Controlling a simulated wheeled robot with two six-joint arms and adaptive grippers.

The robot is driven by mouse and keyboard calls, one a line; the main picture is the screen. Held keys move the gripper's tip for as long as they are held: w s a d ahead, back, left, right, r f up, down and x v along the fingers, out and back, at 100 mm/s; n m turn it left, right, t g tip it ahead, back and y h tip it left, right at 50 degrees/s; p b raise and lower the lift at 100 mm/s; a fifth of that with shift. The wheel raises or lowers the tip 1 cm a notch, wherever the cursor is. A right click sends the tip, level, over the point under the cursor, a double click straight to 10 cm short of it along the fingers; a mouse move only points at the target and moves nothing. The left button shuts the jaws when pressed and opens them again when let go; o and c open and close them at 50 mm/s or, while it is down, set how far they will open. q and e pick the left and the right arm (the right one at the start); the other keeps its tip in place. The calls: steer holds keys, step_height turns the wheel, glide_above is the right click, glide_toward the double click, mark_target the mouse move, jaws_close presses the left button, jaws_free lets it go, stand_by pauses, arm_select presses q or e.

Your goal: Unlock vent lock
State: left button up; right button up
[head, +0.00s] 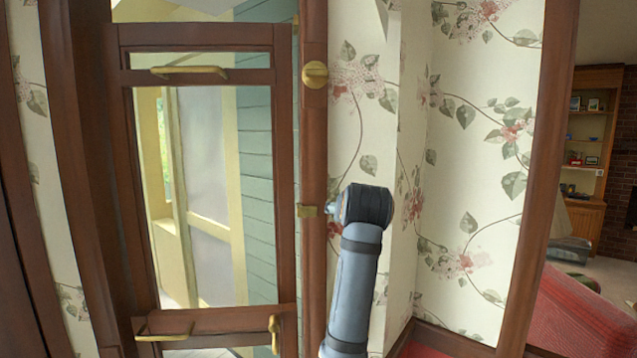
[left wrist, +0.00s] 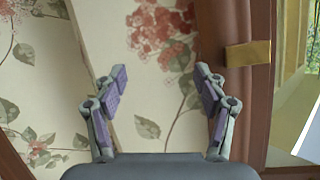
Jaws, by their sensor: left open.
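A wood-framed glass panel (head: 285,200) stands at the left in the head view. A round brass knob (head: 315,74) is on the wooden post at its upper right, and a brass latch-like piece (head: 274,333) is at its lower right. I cannot tell which of these is the vent lock. A small brass plate (head: 306,211) is on the post at mid height; a brass plate also shows in the left wrist view (left wrist: 248,55). My left gripper (left wrist: 160,76) is open and empty, facing the floral wallpaper beside the post. In the head view its fingers are mostly hidden by my arm.
Horizontal brass handles cross the panel's top (head: 188,71) and bottom (head: 164,331). Floral wallpaper (head: 480,150) covers the wall right of the post, with a corner in it. A red surface (head: 575,315) and a wooden shelf (head: 588,130) are farther right.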

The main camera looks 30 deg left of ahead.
arm_select(q)
steer(key=s+r+n+t+y, duration=0.15)
steer(key=s+r, duration=0.25)
steer(key=r, duration=1.4)
steer(key=n+y, duration=0.3)
glide_toward(317, 73)
steer(key=shift+m, duration=0.25)
steer(key=p+x, duration=0.1)
steer(key=x, duration=0.2)
steer(key=p+x, duration=0.2)
steer(key=x, duration=0.1)
steer(key=r+p+x, duration=0.1)
steer(key=p+x, duration=0.1)
steer(key=x, duration=0.1)
steer(key=shift+s, duration=0.1)
steer(key=shift+w+a+f+t, duration=0.1)
steer(key=shift+w+a+t, duration=0.15)
steer(key=shift+w, duration=0.15)
steer(key=shift+c, duration=0.4)
steer(key=c, duration=1.1)
